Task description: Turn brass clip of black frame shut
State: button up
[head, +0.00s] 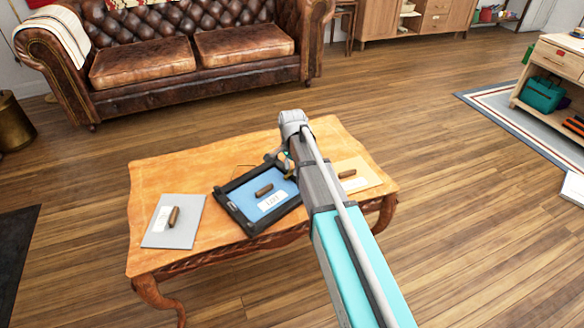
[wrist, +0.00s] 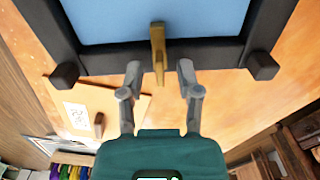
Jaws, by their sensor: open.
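The black frame (head: 238,213) lies on the wooden table around a blue panel (head: 282,189) with a brown handle and a white label. In the wrist view, the frame's near bar (wrist: 205,54) runs across the top, with a block at each corner. The brass clip (wrist: 158,45) stands across the middle of this bar, with one end over the blue panel (wrist: 115,20) and the other past the bar's outer edge. My gripper (wrist: 160,72) is open, one finger on each side of the clip's outer end, with visible gaps. In the head view my arm mostly hides this spot.
A grey board (head: 185,232) with a brown handle lies on the table's left part. A yellow board (head: 365,178) with a handle lies to the right, partly behind my arm. The table (head: 160,180) is bare at its back left. A leather sofa (head: 180,50) stands behind.

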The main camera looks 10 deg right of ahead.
aim_at(292, 169)
jog(key=shift+n, duration=0.4)
jog(key=n, duration=0.3)
jog(key=shift+n, duration=0.3)
jog(key=n, duration=0.4)
jog(key=shift+n, duration=0.3)
jog(key=n, duration=0.4)
jog(key=shift+n, duration=0.3)
jog(key=n, duration=0.4)
jog(key=shift+n, duration=0.3)
notch_tip(292, 169, up, 15)
jog(key=p, duration=1.5)
jog(key=s+d+r+m+p, duration=0.4)
jog(key=s+d+r+p, duration=0.2)
jog(key=s+r+p, duration=0.5)
jog(key=shift+r+p, duration=0.75)
jog(key=shift+r, duration=0.05)
jog(key=shift+s, duration=0.1)
